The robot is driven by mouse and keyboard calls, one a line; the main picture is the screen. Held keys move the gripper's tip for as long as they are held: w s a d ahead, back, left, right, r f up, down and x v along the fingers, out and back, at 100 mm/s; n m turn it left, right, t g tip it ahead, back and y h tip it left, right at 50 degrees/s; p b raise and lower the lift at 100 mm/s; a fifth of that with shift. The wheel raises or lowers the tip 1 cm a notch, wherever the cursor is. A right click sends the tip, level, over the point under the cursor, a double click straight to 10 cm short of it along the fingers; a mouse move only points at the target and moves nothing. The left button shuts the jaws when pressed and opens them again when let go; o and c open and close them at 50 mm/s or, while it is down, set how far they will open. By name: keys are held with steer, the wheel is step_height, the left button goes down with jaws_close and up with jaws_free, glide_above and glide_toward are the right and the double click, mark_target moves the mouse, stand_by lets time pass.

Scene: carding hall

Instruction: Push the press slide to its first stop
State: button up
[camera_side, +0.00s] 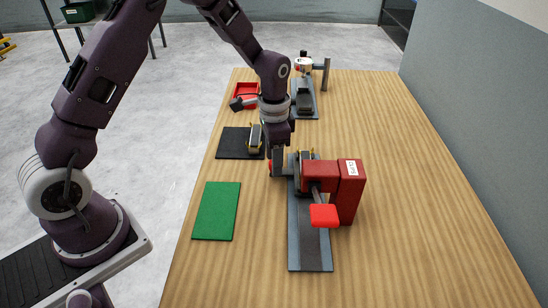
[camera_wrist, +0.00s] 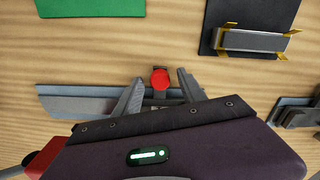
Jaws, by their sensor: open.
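The red press (camera_side: 348,190) stands on the wooden table with a red lever pad (camera_side: 324,215) at its front. Its long grey base rail (camera_side: 309,245) runs toward the camera; the rail also shows in the wrist view (camera_wrist: 75,105). My gripper (camera_side: 277,170) is low beside the left edge of the rail, near its far end. In the wrist view my gripper (camera_wrist: 160,87) is open, with its fingers apart on either side of a round red knob (camera_wrist: 161,79). I cannot tell whether a finger touches the knob. The slide is mostly hidden behind my gripper and the press.
A green mat (camera_side: 217,211) lies at left, and a black mat (camera_side: 235,144) carries a metal block (camera_side: 255,138) with yellow corners. A red tray (camera_side: 246,90) and a second press (camera_side: 304,68) stand farther back. The table's right side is clear, beside a grey wall.

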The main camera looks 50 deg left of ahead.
jaws_close()
stand_by(1.4)
